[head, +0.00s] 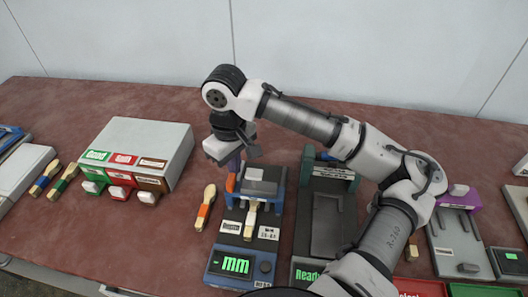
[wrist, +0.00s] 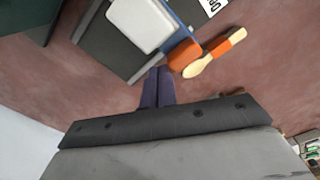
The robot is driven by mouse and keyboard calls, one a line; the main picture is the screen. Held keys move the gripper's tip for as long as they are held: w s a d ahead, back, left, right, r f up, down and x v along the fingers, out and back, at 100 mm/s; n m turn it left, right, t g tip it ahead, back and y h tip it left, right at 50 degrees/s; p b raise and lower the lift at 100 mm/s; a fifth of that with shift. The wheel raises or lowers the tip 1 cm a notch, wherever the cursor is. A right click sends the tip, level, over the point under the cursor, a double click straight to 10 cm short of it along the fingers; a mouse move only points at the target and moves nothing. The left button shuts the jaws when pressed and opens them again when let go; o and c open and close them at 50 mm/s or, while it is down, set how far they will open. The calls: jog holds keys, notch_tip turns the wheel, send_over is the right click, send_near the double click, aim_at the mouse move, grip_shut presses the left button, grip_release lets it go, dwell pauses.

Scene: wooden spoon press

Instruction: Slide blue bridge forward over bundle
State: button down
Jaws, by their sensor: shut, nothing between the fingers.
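My gripper (head: 234,172) points down with its dark blue fingers together, at the back left of the blue measuring device with the "mm" display (head: 236,264). A blue bridge-like frame (head: 279,196) on that device stands around a grey block (head: 262,175). In the wrist view the shut fingertips (wrist: 158,72) are close beside the orange knob (wrist: 184,54) at the frame's blue edge (wrist: 178,24); I cannot tell whether they touch. A wooden spoon (head: 250,222) lies in the device, partly under the block. I cannot make out a clear bundle there.
A loose spoon with an orange band (head: 204,208) lies left of the device. A grey box with coloured chutes (head: 135,140) stands further left. A green press showing "Ready" (head: 308,274) is close on the right. Another blue part (head: 10,136) shows at the left edge.

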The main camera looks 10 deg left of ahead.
jog(key=shift+w, duration=0.15)
jog(key=shift+w+r+p, duration=0.1)
jog(key=shift+w+p, duration=0.2)
jog(key=shift+w, duration=0.15)
notch_tip(320, 180, up, 7)
jog(key=p, duration=0.6)
jog(key=shift+p, duration=0.3)
